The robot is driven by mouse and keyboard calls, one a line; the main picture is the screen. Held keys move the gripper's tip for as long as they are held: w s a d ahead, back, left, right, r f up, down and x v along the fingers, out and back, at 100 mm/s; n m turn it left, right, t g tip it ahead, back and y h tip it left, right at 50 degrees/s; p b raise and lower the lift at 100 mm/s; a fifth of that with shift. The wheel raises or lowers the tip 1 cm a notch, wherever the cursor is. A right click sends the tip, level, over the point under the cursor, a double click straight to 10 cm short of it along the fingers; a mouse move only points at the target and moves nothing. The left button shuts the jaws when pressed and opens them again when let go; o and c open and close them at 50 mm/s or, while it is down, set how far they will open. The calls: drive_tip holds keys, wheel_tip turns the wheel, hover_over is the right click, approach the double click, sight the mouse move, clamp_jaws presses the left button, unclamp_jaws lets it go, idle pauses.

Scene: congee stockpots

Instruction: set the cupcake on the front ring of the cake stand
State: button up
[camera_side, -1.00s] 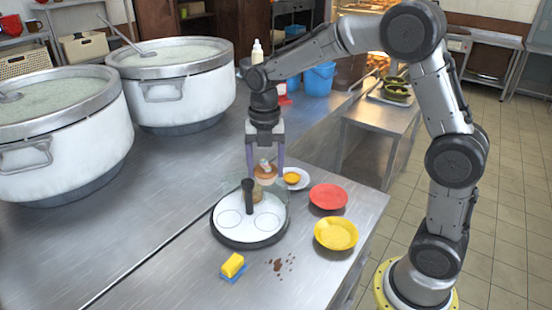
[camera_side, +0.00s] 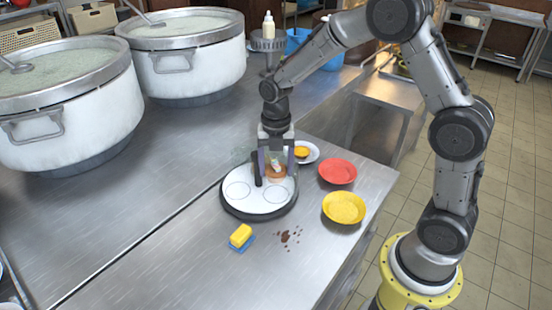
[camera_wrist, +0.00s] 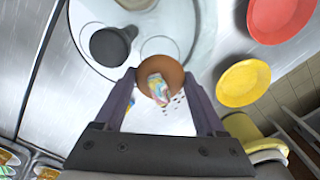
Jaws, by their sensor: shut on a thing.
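The cake stand (camera_side: 232,208) is a round white plate with a dark rim and thin ring outlines. A dark upright post (camera_side: 258,168) rises from it; the post also shows in the wrist view (camera_wrist: 108,46). My gripper (camera_side: 275,171) is above the stand's back right part, just right of the post. It is shut on the cupcake (camera_side: 275,173), which has a brown top and a pale, multicoloured piece on it. In the wrist view the cupcake (camera_wrist: 174,74) sits between the fingers of my gripper (camera_wrist: 162,88). I cannot tell whether it touches the plate.
A red plate (camera_side: 338,171) and a yellow dish (camera_side: 344,208) lie right of the stand. A small white plate with an orange item (camera_side: 301,152) is behind. A yellow and blue sponge (camera_side: 241,236) and brown spots (camera_side: 289,237) are in front. Large pots (camera_side: 190,60) stand back left.

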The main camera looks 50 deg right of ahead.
drive_tip(key=shift+f, duration=2.6)
drive_tip(key=shift+f, duration=0.4)
drive_tip(key=o, duration=1.3)
drive_tip(key=shift+c, duration=0.7)
drive_tip(key=shift+r, duration=0.15)
drive_tip(key=shift+r, duration=2.35)
drive_tip(key=shift+r, duration=0.15)
drive_tip(key=shift+r, duration=3.35)
